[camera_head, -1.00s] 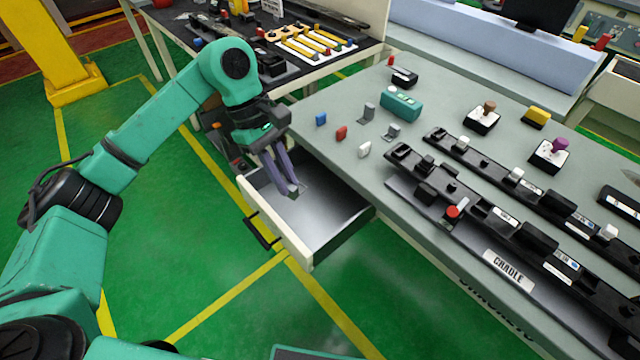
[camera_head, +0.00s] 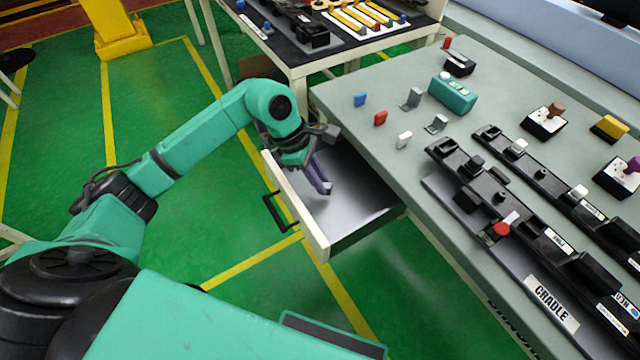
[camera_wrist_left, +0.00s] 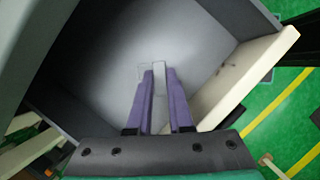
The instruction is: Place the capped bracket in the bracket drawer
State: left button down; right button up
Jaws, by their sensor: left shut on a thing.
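The bracket drawer (camera_head: 318,232) is pulled open under the near-left edge of the bench. My left gripper (camera_head: 325,188) reaches down into it, its purple fingers pointing at the drawer floor. In the left wrist view the fingers (camera_wrist_left: 160,98) are shut on a thin pale grey piece (camera_wrist_left: 160,68), which I take to be the capped bracket. Its cap cannot be made out, and the fingers hide most of it. I cannot tell whether it touches the drawer floor (camera_wrist_left: 110,60). My right gripper is not in view.
The bench top (camera_head: 375,70) holds grey brackets (camera_head: 412,98), blue, red and white small blocks (camera_head: 380,118), a teal box (camera_head: 453,94) and black cradle rails (camera_head: 540,240). The drawer's cream front (camera_head: 292,205) and walls surround my fingers. The visible drawer floor looks clear.

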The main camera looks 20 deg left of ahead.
pick_arm(q)
notch_tip(320, 180, down, 3)
jog(key=shift+r, duration=0.1)
jog(key=c, duration=0.8)
grip_release()
jog(key=shift+r, duration=0.15)
jog(key=b+v, duration=0.1)
jog(key=v, duration=1.1)
